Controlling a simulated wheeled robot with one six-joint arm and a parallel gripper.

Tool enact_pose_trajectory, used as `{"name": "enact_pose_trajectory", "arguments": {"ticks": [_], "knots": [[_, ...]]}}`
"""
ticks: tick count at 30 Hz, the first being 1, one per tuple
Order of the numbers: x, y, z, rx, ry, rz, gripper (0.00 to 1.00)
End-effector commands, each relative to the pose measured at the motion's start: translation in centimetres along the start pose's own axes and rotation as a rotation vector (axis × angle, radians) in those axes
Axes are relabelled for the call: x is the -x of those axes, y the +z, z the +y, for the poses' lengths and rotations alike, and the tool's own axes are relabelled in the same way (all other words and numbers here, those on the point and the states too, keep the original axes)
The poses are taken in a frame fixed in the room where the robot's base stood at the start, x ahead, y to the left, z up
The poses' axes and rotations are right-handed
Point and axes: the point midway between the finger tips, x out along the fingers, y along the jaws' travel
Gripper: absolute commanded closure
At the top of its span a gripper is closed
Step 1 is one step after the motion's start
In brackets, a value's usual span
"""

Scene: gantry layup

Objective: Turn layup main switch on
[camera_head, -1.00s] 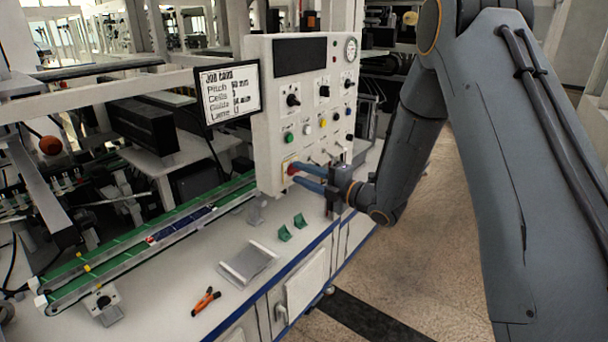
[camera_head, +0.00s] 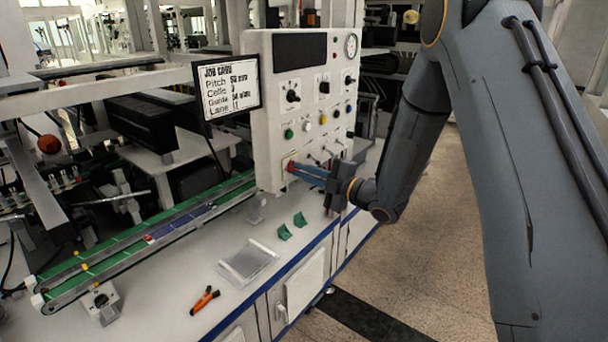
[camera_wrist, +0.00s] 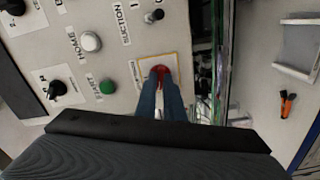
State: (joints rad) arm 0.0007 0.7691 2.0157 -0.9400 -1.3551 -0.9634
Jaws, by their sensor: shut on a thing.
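The main switch (camera_head: 291,166) is a red knob on a yellow-edged plate at the lower left of the white control panel (camera_head: 262,100). In the wrist view the red knob (camera_wrist: 160,70) shows at the ends of the blue fingers. My gripper (camera_head: 298,170) reaches in from the right and is shut on the red knob. The fingers lie close together and hide part of the knob, so I cannot tell its exact angle.
The panel carries several black knobs, a green button (camera_wrist: 107,87) and a white button (camera_wrist: 91,41) near the switch. A job card screen (camera_head: 229,88) hangs at the left. On the bench lie a clear tray (camera_head: 247,262), green blocks (camera_head: 284,232) and an orange-handled tool (camera_head: 205,300).

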Motion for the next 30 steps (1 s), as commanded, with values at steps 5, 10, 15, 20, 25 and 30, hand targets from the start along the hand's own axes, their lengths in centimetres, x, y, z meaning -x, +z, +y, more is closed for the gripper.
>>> {"name": "enact_pose_trajectory", "arguments": {"ticks": [5,10,15,20,25,30], "knots": [[0.01,0.07,-0.15,-0.168,-0.001,-0.001,1.00],[0.02,0.05,-0.17,-0.329,-0.002,-0.001,1.00],[0.02,0.02,-0.17,-0.491,-0.002,-0.002,1.00],[0.03,-0.01,-0.18,-0.643,-0.003,-0.002,1.00],[0.03,-0.03,-0.20,-0.804,-0.003,-0.002,1.00],[0.03,-0.05,-0.23,-0.955,-0.004,-0.002,1.00]]}}
